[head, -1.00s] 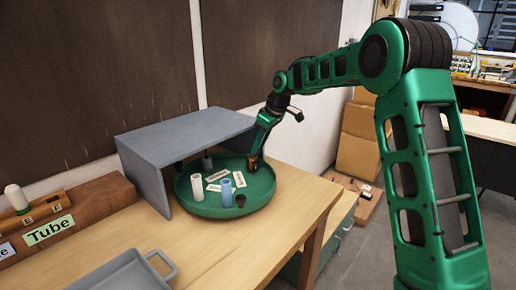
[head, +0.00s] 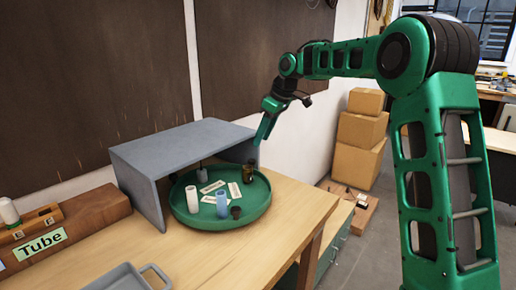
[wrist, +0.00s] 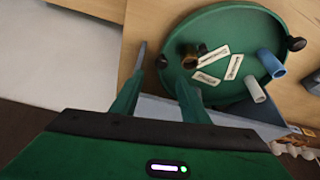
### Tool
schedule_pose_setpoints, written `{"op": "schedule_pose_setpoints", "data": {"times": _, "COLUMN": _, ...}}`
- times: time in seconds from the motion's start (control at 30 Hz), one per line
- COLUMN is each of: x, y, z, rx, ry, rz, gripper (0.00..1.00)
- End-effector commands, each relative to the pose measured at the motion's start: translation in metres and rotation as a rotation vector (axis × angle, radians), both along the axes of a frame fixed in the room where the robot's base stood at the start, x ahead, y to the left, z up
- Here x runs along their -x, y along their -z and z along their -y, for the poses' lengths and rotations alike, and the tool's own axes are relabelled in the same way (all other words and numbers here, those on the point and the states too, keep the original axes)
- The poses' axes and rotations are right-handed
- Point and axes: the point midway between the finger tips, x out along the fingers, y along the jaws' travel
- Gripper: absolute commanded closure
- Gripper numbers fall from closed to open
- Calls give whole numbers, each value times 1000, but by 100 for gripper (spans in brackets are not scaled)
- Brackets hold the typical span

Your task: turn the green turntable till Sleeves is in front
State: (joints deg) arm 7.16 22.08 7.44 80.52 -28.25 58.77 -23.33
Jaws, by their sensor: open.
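The green turntable (head: 238,222) stands on the wooden bench, its back part under a grey cover; it also shows in the wrist view (wrist: 225,22). On it are a white cylinder (head: 191,197), a blue cylinder (head: 222,204), a small dark piece (head: 236,212), a brown piece (head: 248,172) near the right rim and a dark piece under the cover. Pale label cards (head: 213,187) lie in the middle; I cannot read their words. My gripper (head: 260,141) is open and empty, apart from the turntable, above and behind its right rim. Its fingers also show in the wrist view (wrist: 161,65).
The grey cover (head: 180,147) is open at the front, with a side wall at the turntable's left. A wooden block (head: 90,210) with a "Tube" label and a grey tray (head: 115,280) are to the left. The bench right of the turntable is clear. Cardboard boxes (head: 360,132) stand beyond.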

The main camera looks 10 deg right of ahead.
Motion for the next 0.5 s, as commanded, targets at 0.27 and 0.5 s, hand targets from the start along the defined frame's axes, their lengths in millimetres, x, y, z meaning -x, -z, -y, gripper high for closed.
{"op": "schedule_pose_setpoints", "data": {"times": 0.27, "x": 4, "y": -13, "z": 5, "rx": 1, "ry": 0, "rz": -1, "gripper": 59}}
{"op": "schedule_pose_setpoints", "data": {"times": 0.5, "x": 4, "y": -13, "z": 5, "rx": 1, "ry": 1, "rz": -1, "gripper": 71}}
